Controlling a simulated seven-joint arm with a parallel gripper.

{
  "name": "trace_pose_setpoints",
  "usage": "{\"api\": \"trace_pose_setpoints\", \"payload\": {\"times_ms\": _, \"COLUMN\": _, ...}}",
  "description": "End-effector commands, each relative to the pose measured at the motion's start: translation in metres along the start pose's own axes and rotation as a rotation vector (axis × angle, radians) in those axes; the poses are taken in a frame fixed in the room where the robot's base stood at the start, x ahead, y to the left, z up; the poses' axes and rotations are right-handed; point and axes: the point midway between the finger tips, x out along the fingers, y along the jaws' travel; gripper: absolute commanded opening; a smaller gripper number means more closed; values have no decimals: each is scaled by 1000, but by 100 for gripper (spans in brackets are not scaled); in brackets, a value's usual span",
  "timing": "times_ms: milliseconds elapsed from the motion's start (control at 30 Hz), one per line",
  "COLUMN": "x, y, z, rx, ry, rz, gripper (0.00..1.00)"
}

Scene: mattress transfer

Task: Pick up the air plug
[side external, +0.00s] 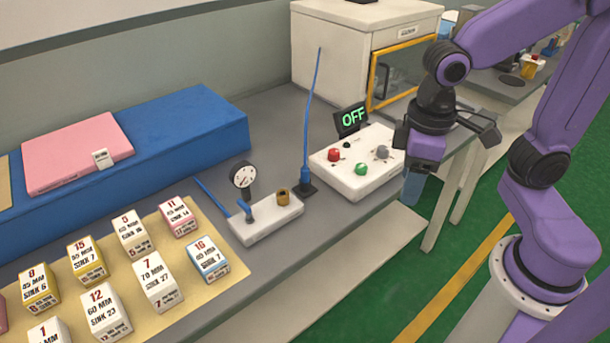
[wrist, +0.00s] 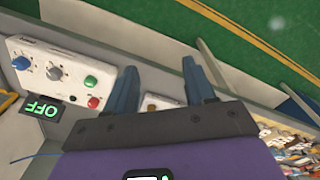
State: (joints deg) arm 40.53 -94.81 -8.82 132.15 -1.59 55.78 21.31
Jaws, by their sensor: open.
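The air plug appears to be the lower end of an upright blue hose (side external: 306,130), standing in a small dark base (side external: 308,188) on the grey bench. A thin blue line, likely the hose (wrist: 35,156), shows at the lower left in the wrist view. A white air block (side external: 262,219) with a round gauge (side external: 243,175), a blue lever and a brass port (side external: 282,196) lies left of the base. My gripper (side external: 412,188) is open and empty, right of the control box and well apart from the hose. Its two blue fingers (wrist: 160,72) show spread apart in the wrist view.
A white control box (side external: 345,178) with knobs and buttons stands between hose and gripper; its display (side external: 351,118) reads OFF. A white cabinet (side external: 355,45) stands behind. Labelled blocks fill a tan board (side external: 215,290) at left. A blue mattress (side external: 190,130) lies behind them.

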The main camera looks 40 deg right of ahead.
Motion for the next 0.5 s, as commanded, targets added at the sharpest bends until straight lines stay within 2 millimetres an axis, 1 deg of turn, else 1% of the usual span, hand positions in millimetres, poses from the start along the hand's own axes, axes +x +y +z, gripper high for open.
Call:
{"api": "trace_pose_setpoints", "payload": {"times_ms": 33, "x": -2, "y": 3, "z": -18, "rx": 97, "ry": -4, "rz": 8, "gripper": 54}}
{"api": "trace_pose_setpoints", "payload": {"times_ms": 100, "x": -4, "y": 7, "z": -40, "rx": 236, "ry": -4, "rz": 16, "gripper": 54}}
{"api": "trace_pose_setpoints", "payload": {"times_ms": 267, "x": -8, "y": 21, "z": -88, "rx": 552, "ry": -5, "rz": 39, "gripper": 54}}
{"api": "trace_pose_setpoints", "payload": {"times_ms": 300, "x": -9, "y": 26, "z": -99, "rx": 632, "ry": -5, "rz": 45, "gripper": 54}}
{"api": "trace_pose_setpoints", "payload": {"times_ms": 500, "x": -10, "y": 50, "z": -153, "rx": 1030, "ry": 1, "rz": 75, "gripper": 54}}
